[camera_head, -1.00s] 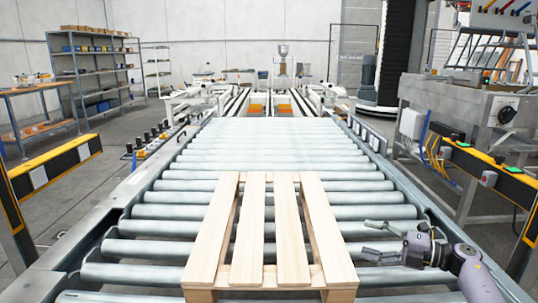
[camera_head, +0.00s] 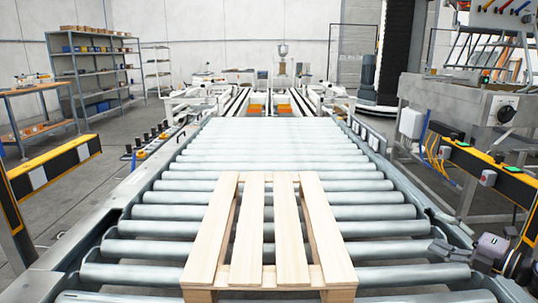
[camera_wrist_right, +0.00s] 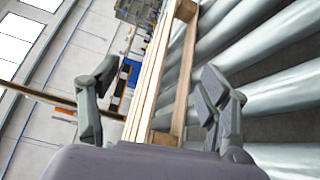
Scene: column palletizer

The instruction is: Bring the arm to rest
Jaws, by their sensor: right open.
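My right gripper (camera_head: 445,250) is at the right edge of the roller conveyor in the head view, beside the frame rail and clear of the pallet. Its fingers point left over the rollers. In the right wrist view its two fingers (camera_wrist_right: 157,105) stand wide apart, open, with nothing held between them. The wooden pallet (camera_head: 265,230) lies on the rollers at the near end of the conveyor, and it shows beyond the fingers in the wrist view (camera_wrist_right: 160,75). My left gripper is not in view.
The roller conveyor (camera_head: 270,160) runs away from me, its rollers empty beyond the pallet. Yellow-black sensor posts stand at the left (camera_head: 60,165) and right (camera_head: 490,175). A grey machine table (camera_head: 460,105) is at the right, and shelving (camera_head: 95,70) stands at the back left.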

